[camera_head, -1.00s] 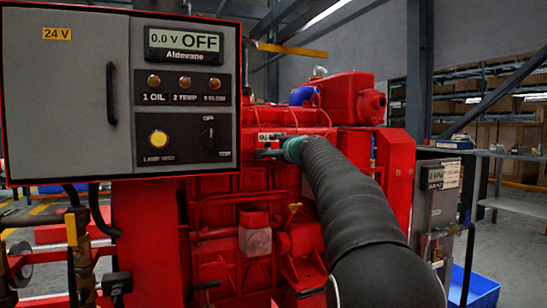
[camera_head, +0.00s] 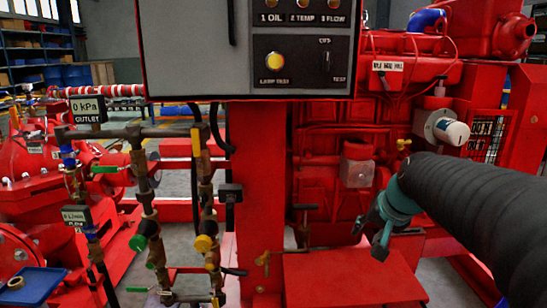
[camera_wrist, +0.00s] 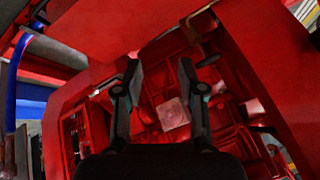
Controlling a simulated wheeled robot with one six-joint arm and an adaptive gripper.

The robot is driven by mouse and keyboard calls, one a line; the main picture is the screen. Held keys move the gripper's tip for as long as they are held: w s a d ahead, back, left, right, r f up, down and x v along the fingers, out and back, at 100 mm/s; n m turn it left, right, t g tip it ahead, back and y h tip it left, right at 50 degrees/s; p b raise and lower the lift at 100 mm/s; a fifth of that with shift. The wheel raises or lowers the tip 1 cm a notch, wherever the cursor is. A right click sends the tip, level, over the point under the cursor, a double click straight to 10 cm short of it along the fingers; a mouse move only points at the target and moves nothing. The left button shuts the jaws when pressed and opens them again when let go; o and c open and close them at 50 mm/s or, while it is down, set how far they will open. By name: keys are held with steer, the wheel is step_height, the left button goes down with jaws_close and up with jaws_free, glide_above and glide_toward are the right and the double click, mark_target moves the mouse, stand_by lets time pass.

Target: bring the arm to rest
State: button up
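My arm comes in from the right in the head view as a black ribbed sleeve, with a teal wrist. My gripper (camera_head: 370,238) points left and down in front of the lower part of the red engine (camera_head: 325,180), above a flat red plate (camera_head: 345,277). In the wrist view my gripper (camera_wrist: 160,72) has its two dark fingers apart, with nothing between them. Red engine parts and a pale square block (camera_wrist: 173,114) lie beyond the fingers. I cannot tell the exact gap to the engine.
A grey control panel (camera_head: 185,50) hangs above left of my gripper. Pipes with valves (camera_head: 145,190) and a gauge marked OUTLET (camera_head: 88,110) stand at left, near a red pump (camera_head: 105,195). A white cylindrical filter (camera_head: 453,131) is above my arm. A blue tray (camera_head: 35,286) is lower left.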

steer(key=s+a+f+n, duration=0.2)
steer(key=s, duration=0.9)
steer(key=s+a+f+n+h+p, duration=0.1)
steer(key=s+a+f+n, duration=0.1)
steer(key=s, duration=0.9)
steer(key=shift+a+f+n+g, duration=0.4)
steer(key=shift+a+f, duration=0.2)
stand_by(0.6)
